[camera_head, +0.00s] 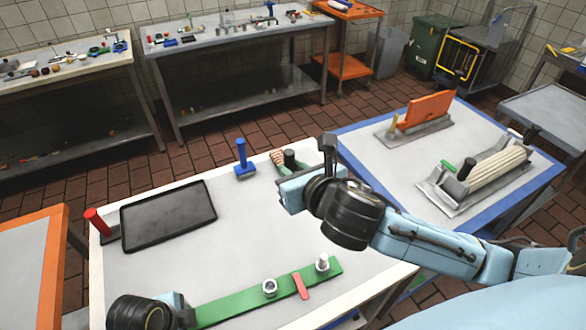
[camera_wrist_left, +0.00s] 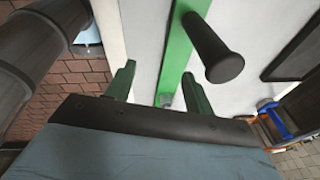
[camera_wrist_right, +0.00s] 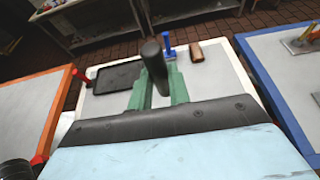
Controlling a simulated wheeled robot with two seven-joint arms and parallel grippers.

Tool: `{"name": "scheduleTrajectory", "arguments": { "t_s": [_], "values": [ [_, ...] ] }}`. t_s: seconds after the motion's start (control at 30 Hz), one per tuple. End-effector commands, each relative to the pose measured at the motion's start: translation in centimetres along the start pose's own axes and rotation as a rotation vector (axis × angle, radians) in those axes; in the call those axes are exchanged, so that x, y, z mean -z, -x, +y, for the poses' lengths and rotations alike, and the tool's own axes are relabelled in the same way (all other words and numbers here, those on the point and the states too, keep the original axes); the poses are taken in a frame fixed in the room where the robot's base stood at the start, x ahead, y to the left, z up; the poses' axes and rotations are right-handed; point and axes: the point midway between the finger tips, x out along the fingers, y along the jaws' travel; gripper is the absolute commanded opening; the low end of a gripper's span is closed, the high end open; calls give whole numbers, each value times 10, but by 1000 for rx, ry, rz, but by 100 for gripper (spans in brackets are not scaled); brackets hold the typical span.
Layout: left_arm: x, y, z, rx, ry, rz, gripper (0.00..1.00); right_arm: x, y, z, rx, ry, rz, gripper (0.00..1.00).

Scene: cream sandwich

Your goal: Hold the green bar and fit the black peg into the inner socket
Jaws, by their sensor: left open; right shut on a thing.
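The green bar (camera_head: 230,306) lies along the near side of the white table. It carries a silver nut-like socket (camera_head: 269,287), a red strip (camera_head: 302,285) and a pale raised socket (camera_head: 322,262) near its right end. My right gripper (camera_head: 289,170) is shut on the black peg (camera_wrist_right: 153,62), which stands up between its green fingers, away from the bar. My left gripper (camera_wrist_left: 158,80) is open at the bar's left end, and the bar (camera_wrist_left: 182,50) passes between its fingers in the left wrist view. A black cylinder (camera_wrist_left: 213,45) beside it there is unclear.
A black tray (camera_head: 168,217), a red-handled piece (camera_head: 97,222) and a blue upright piece (camera_head: 242,158) are on the far part of the table. A wooden block (camera_wrist_right: 196,52) lies beyond my right gripper. The table's middle is clear. A blue-edged table (camera_head: 375,160) stands right.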

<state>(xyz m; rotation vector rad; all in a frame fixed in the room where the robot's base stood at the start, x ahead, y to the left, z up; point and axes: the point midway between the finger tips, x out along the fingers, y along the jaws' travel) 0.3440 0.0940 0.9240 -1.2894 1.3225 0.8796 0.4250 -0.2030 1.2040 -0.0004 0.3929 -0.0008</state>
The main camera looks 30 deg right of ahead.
Motion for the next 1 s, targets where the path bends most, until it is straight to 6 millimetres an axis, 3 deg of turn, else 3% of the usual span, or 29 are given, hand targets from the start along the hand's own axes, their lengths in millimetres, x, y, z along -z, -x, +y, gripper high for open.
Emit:
{"name": "scheduleTrajectory", "arguments": {
  "t_s": [0.23, 0.5, 0.77, 1.0],
  "values": [
    [4, 28, -34, -69, -484, -33, 53, -12, 5, 0, 0, 0, 0, 0],
    [-9, 59, -62, -195, -995, -71, 53, -23, 10, 0, 0, 0, 0, 0],
    [-18, 67, -69, -251, -1158, -77, 53, -25, 10, 0, 0, 0, 0, 0],
    [-22, 42, -64, -254, -1161, -74, 53, -25, 10, 0, 0, 0, 0, 0]
  ]
}}
